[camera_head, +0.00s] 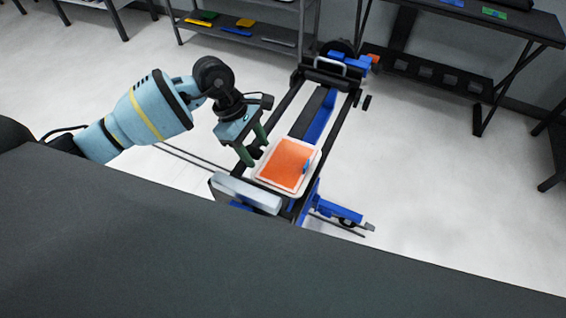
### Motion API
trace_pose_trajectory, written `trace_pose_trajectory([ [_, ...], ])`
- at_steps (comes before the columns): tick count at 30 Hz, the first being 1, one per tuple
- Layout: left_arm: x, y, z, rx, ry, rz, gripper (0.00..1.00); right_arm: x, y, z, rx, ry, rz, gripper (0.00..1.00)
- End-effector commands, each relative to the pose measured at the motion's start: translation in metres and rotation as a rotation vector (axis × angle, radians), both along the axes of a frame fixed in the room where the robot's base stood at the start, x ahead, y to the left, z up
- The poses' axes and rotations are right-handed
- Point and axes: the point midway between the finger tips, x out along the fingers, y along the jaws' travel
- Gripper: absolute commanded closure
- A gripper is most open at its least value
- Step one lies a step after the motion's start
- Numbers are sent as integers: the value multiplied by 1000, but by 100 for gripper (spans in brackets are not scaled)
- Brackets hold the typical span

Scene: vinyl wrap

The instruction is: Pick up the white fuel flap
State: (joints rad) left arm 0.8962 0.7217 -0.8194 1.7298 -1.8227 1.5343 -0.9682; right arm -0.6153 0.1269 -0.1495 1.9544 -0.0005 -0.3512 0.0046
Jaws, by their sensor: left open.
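A flat, rounded panel with a white rim (309,178), which looks like the white fuel flap, lies on the near end of a black and blue frame. An orange sheet (285,163) covers most of its face. A small blue piece (307,163) sits at the right part of the orange area. My left gripper (254,147) is open, with its green fingers pointing down beside the panel's upper left edge. I cannot tell whether a finger touches the panel. My right gripper is not in view.
A silver roller-like bar (247,194) lies across the frame's near end, close to the panel. A blue clamp-like part (340,212) sticks out at the lower right. A shelf (240,38) and a dark table (490,22) stand behind.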

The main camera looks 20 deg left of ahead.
Motion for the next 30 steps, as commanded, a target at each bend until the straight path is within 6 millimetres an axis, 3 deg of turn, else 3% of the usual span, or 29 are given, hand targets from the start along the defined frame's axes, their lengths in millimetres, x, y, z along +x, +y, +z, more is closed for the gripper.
trace_pose_trajectory([
  [5, 0, 0, 0, 0, 1, 0, 50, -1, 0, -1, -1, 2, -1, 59],
  [16, 0, 0, 0, 0, 1, 0, 98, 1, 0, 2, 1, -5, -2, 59],
  [30, 0, 0, 10, -1, -1, -2, 100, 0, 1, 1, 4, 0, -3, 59],
])
